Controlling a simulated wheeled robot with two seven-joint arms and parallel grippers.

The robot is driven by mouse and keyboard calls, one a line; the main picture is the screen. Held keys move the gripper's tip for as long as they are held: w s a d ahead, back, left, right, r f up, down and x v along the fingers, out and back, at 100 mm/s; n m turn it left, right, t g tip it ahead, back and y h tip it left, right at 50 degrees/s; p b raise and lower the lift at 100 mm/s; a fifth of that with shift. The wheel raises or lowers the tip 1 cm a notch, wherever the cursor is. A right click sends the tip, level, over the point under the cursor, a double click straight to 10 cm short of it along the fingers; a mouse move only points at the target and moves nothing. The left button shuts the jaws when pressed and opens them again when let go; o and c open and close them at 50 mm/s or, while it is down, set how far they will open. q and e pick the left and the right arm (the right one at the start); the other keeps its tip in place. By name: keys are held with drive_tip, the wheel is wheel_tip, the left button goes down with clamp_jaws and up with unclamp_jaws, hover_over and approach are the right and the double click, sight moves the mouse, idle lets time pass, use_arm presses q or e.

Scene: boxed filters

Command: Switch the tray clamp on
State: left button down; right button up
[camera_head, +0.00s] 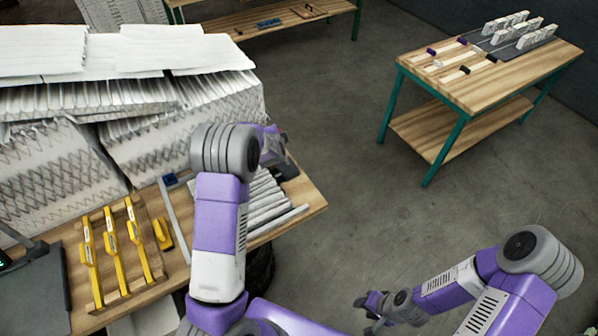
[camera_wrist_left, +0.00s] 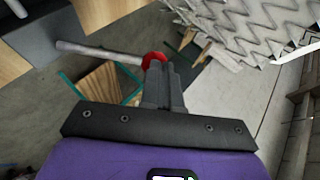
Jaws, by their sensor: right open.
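In the left wrist view, a grey lever rod (camera_wrist_left: 95,50) ends in a red knob (camera_wrist_left: 153,60). My left gripper (camera_wrist_left: 163,78) has its dark fingers close together, with the tips right by the knob; whether they touch it is unclear. In the head view, my left gripper (camera_head: 277,146) is over the far right of the near table, partly hidden by its own wrist. A tray with pale slats (camera_head: 264,200) lies below it, partly covered by my arm. The lever cannot be made out there. My right gripper (camera_head: 372,306) is open and empty over the floor.
Stacked pleated filters (camera_head: 60,170) fill the back of the near table. Several yellow-handled tools (camera_head: 122,245) lie in a wooden rack at its front left. Another table (camera_head: 470,85) with a loaded tray stands at the far right. The floor between (camera_head: 340,150) is clear.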

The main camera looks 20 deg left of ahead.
use_arm(q)
drive_tip(key=shift+r, duration=0.1)
drive_tip(key=p+v, duration=0.3)
drive_tip(key=v, duration=1.1)
drive_tip(key=shift+w+a+r, duration=0.2)
drive_tip(key=shift+a+r, duration=0.1)
drive_tip(key=shift+r, duration=0.05)
